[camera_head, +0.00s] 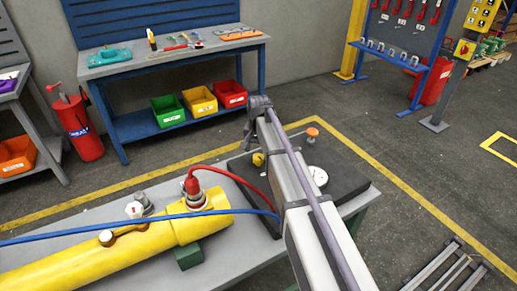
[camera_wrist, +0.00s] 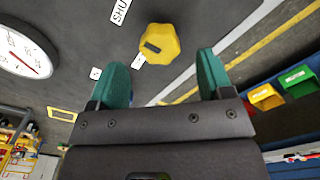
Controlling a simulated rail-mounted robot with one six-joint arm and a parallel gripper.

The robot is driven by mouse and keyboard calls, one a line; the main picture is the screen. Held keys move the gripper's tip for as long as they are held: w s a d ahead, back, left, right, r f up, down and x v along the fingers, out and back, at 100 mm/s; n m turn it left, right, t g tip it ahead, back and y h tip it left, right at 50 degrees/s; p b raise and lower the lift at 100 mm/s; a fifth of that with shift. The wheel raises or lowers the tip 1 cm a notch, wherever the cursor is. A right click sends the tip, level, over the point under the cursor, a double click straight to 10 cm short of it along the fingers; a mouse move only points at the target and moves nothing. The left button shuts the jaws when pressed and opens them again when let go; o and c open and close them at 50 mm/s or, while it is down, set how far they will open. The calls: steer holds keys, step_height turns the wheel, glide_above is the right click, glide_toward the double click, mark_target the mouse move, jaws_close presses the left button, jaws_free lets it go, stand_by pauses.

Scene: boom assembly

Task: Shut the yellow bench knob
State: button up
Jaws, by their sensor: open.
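The yellow bench knob (camera_wrist: 159,44) shows in the wrist view as a faceted yellow knob on a dark panel, with a dark slot on its face. My gripper (camera_wrist: 160,72) is open, with green fingertips on both sides below the knob and apart from it. Part of a "SHUT" label (camera_wrist: 121,10) shows above left of the knob, and small white marks lie at its lower left. In the head view the knob (camera_head: 258,159) sits on the black bench panel (camera_head: 352,183), just left of my arm. My gripper (camera_head: 258,106) is near it, its fingertips hard to make out.
A white dial gauge (camera_head: 318,175) is on the panel beside my arm; it is large in the wrist view (camera_wrist: 24,52). A yellow cylinder (camera_head: 70,266) with a red hose (camera_head: 240,169) and blue hose (camera_head: 120,230) lies left on the bench. An orange knob (camera_head: 312,133) stands behind the gauge.

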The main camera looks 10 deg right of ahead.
mark_target(259, 158)
step_height(259, 158, up, 7)
steer(key=p, duration=0.5)
steer(key=s+n, duration=0.5)
steer(key=s, duration=2.1)
steer(key=shift+s+n, duration=0.25)
steer(key=shift+n, duration=0.15)
